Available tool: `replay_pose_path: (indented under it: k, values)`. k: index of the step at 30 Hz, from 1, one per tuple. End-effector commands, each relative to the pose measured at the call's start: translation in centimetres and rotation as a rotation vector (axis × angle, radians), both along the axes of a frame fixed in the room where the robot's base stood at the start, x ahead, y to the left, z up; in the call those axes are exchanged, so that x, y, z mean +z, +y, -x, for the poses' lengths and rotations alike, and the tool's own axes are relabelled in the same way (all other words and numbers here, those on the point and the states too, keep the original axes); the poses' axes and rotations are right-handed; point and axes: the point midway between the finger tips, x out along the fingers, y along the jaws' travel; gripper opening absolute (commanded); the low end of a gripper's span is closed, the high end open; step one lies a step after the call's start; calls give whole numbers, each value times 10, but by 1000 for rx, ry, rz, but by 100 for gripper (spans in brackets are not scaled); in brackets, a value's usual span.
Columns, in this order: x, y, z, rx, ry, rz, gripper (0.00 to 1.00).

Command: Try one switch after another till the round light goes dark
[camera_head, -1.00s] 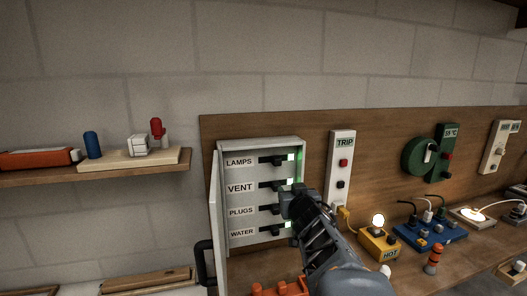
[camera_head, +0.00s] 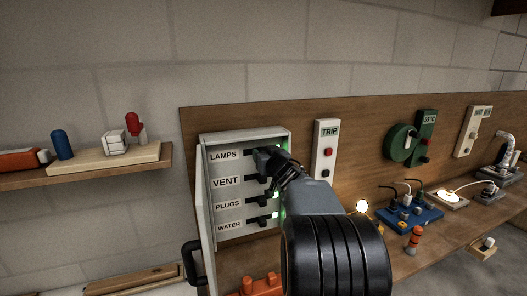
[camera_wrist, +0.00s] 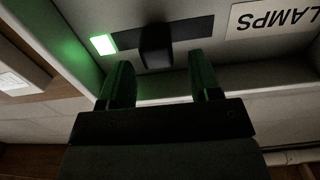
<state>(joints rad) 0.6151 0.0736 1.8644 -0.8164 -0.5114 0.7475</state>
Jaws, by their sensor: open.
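An open grey breaker panel (camera_head: 240,240) holds black switches in rows labelled LAMPS, VENT, PLUGS and WATER. My gripper (camera_wrist: 162,80) is open at the LAMPS row; its fingertips point at the black LAMPS switch (camera_wrist: 156,46), one toward each side, with no clear grip. A green light (camera_wrist: 103,44) glows beside that switch. In the head view my gripper (camera_head: 266,163) and arm hide part of the VENT row. A lit bulb (camera_head: 362,206) also shows behind my arm.
The panel's door (camera_head: 204,225) stands open at its left. A TRIP box (camera_head: 326,150) with red and black buttons is right of the panel. A shelf (camera_head: 90,170) is at left.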

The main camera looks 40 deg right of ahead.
Motion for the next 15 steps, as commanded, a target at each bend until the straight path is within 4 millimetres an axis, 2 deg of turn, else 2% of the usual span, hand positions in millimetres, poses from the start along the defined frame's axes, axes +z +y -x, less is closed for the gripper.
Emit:
replay_pose_path:
  k: [6,15]
  values:
    - [0,-6,-16,-3,1,-1,57]
    - [0,-7,-20,-4,0,0,57]
